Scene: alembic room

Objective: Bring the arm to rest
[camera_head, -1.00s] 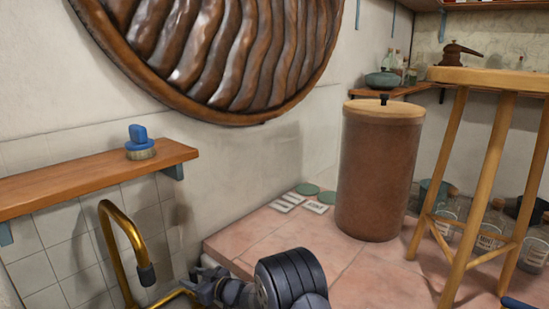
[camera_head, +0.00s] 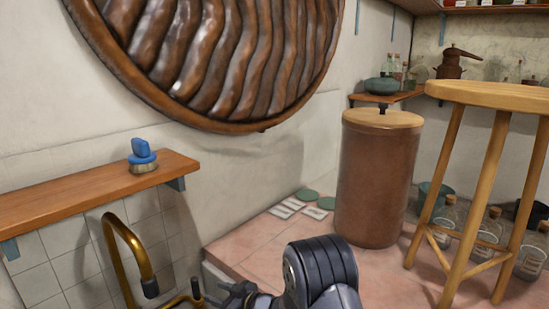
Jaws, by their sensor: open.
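My gripper (camera_head: 218,299) is at the bottom of the view, just right of a brass curved pipe. Its dark jaws are open, and I see nothing between them. My dark ribbed arm joint is right of it, over the front of the pink tiled ledge. The lower part of the arm is cut off by the bottom edge.
A brass pipe (camera_head: 132,248) rises close left of the gripper. A wooden shelf (camera_head: 80,205) holds a blue-handled brush (camera_head: 142,157). A brown lidded barrel (camera_head: 376,180) and a wooden stool (camera_head: 492,97) stand right. The pink tiled ledge (camera_head: 262,238) has bare room beside small cards (camera_head: 288,208).

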